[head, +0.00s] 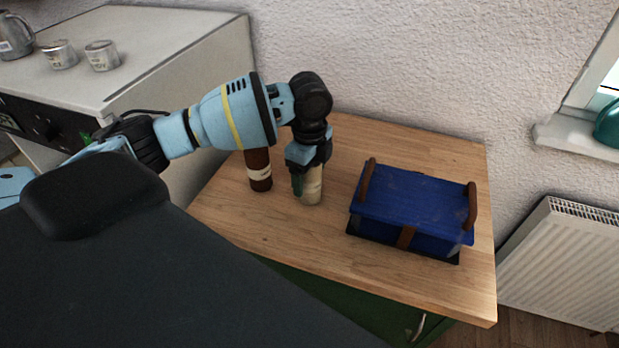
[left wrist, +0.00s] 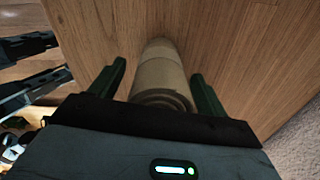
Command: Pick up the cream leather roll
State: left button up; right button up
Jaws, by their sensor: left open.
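The cream leather roll (head: 312,187) stands upright on the wooden worktop, left of the blue box. In the left wrist view the roll (left wrist: 160,80) lies between the two green fingers, its coiled end towards the camera. My left gripper (head: 305,185) is open and comes down over the roll from above, with a finger on each side. In the left wrist view a small gap shows between the left finger and the roll in my left gripper (left wrist: 160,88); the right finger is very close to it. The roll's upper part is hidden by the gripper in the head view. My right gripper is not in view.
A dark brown roll with a cream band (head: 260,172) stands just left of the cream roll. A blue box with brown handles (head: 410,200) sits to the right. The wooden worktop (head: 280,235) is clear in front. A textured wall rises behind.

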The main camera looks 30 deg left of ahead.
pick_arm(q)
jog(key=shift+f, duration=0.55)
jog(key=c, duration=1.1)
jog(key=shift+r, duration=0.2)
